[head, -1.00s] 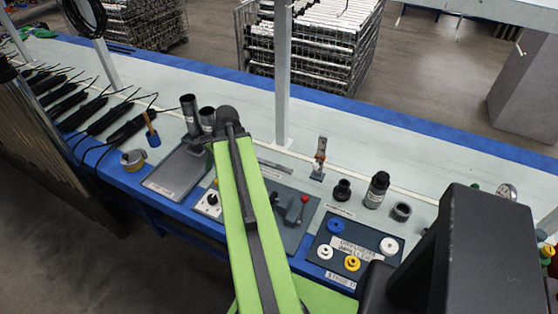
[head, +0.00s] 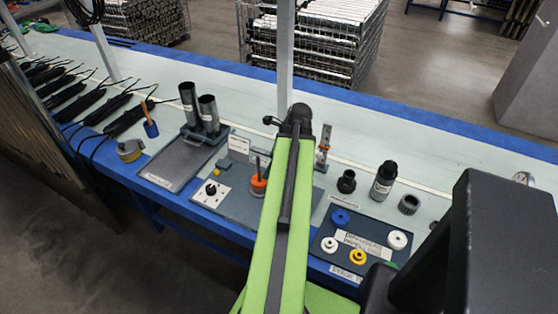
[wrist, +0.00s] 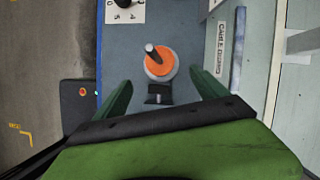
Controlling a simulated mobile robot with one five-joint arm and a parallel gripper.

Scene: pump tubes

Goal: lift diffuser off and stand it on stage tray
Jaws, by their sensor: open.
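An orange disc with a dark upright shaft through its middle, which looks like the diffuser (head: 259,183), sits on a grey work plate left of my arm. The wrist view shows the same disc (wrist: 158,64) from above, with a paler rim under it. My gripper (wrist: 161,80) is open and empty, its two green fingers to either side of and below the disc, apart from it. In the head view my gripper is hidden behind my arm. The dark stage tray (head: 370,226) lies right of my arm and carries blue, white and yellow wheels and labels.
Left of the disc is a white dial panel (head: 210,193). Two dark tubes (head: 209,114) stand on a grey tray (head: 172,166). A white post (head: 286,55) rises behind my arm.

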